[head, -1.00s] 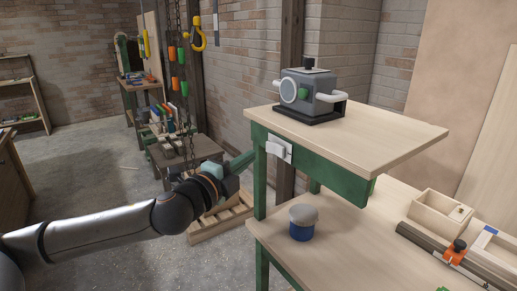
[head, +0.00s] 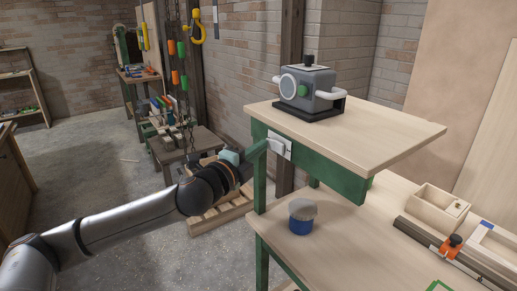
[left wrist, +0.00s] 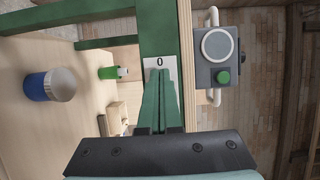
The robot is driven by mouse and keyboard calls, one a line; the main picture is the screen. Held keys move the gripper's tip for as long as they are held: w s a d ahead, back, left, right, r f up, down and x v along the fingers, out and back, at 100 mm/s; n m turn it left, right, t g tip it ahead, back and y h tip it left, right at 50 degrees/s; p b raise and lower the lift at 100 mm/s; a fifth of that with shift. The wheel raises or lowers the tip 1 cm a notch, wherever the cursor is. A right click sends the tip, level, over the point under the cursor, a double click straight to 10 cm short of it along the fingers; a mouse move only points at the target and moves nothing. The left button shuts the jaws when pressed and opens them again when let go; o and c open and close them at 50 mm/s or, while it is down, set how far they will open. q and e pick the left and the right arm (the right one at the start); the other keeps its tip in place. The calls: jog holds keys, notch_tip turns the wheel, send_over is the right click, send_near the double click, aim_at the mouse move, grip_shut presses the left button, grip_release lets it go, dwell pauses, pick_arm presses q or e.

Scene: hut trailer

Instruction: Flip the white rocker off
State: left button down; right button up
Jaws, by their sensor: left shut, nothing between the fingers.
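The white rocker (head: 276,147) is on a pale switch plate (head: 288,151) on the green front rail of the raised shelf. My left gripper (head: 264,147) is shut and empty, its green fingertips at the rocker. I cannot tell whether they touch it. In the left wrist view the plate (left wrist: 160,63) shows a "0" mark, and the shut fingertips (left wrist: 160,82) are over its lower part, hiding most of the rocker there. The rocker's tilt is hard to read. My right gripper is not in view.
A grey machine (head: 317,88) with a green button and white handles stands on the raised shelf (head: 390,126). A blue jar (head: 301,226) with a pale lid is on the bench below. A wooden box (head: 432,207) and an orange-handled clamp (head: 451,244) lie at right.

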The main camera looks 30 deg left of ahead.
pick_arm(q)
jog(key=m+h+p, duration=0.1)
jog(key=h, duration=0.1)
jog(key=w+a+m+h, duration=0.1)
jog(key=h, duration=0.1)
jog(key=shift+a+m+p, duration=0.15)
jog(key=shift+m+p, duration=0.15)
jog(key=shift+p, duration=0.05)
